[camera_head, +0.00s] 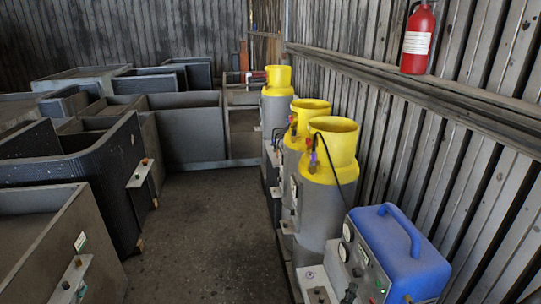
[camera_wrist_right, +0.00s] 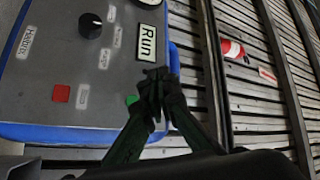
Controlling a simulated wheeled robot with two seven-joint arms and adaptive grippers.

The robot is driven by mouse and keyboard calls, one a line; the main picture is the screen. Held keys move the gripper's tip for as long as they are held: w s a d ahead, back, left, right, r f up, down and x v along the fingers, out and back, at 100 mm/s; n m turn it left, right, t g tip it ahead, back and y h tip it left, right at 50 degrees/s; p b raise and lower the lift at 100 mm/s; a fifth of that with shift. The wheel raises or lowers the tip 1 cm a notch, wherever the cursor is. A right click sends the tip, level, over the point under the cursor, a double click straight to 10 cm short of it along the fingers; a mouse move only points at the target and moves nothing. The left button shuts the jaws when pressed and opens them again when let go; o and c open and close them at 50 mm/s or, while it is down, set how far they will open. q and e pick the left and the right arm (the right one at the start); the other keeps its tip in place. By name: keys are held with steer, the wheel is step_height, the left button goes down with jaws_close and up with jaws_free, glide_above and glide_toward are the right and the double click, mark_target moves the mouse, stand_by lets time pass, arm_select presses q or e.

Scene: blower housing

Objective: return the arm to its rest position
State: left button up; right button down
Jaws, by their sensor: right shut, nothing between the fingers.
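My right gripper (camera_wrist_right: 158,85) shows in the right wrist view with its two dark fingers brought together and nothing between them. The fingertips lie in front of the grey control panel (camera_wrist_right: 75,60) of the blue machine, close to its "Run" label (camera_wrist_right: 147,42) and a green button (camera_wrist_right: 132,100). I cannot tell whether they touch the panel. In the head view the blue machine (camera_head: 400,250) stands at the bottom right, and I cannot clearly make out the right gripper there. My left gripper is not in view.
Several grey cylinders with yellow collars (camera_head: 335,139) stand in a row along the corrugated wall (camera_head: 470,180). A red fire extinguisher (camera_head: 417,40) hangs on that wall. Grey bins (camera_head: 186,130) fill the left side. The floor aisle (camera_head: 205,240) between is clear.

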steer(key=s+a+r+n+t+y, duration=0.3)
steer(key=a+n+t+y, duration=0.2)
steer(key=a+n+y, duration=0.7)
steer(key=s+a+f+n+g+y, duration=0.2)
steer(key=s+f+n+g+y, duration=0.3)
steer(key=f+n+g+y, duration=0.15)
steer(key=s+d+f+n+g+h, duration=0.1)
steer(key=s+d+f+g, duration=0.15)
steer(key=s+f, duration=0.25)
steer(key=s+d+f+n+g+h, duration=0.1)
steer(key=s+d+f+g, duration=0.1)
steer(key=s+f+g, duration=0.3)
steer(key=s+d+f+m+g+h, duration=0.1)
steer(key=s+d+f+g+h, duration=0.1)
steer(key=s+d, duration=0.5)
steer(key=s+d+f+m+g+h, duration=0.1)
steer(key=s+d+f+g+h, duration=0.2)
steer(key=s, duration=0.8)
step_height(320, 180, down, 32)
steer(key=s+g+b, duration=0.1)
steer(key=s+b, duration=0.1)
steer(key=s, duration=0.1)
steer(key=s+f+n+g, duration=0.1)
steer(key=s+f, duration=1.6)
steer(key=s, duration=0.1)
steer(key=shift+s+a+f+y+b, duration=0.15)
steer(key=shift+a+f+y+b, duration=0.05)
steer(key=shift+a+y+b, duration=0.2)
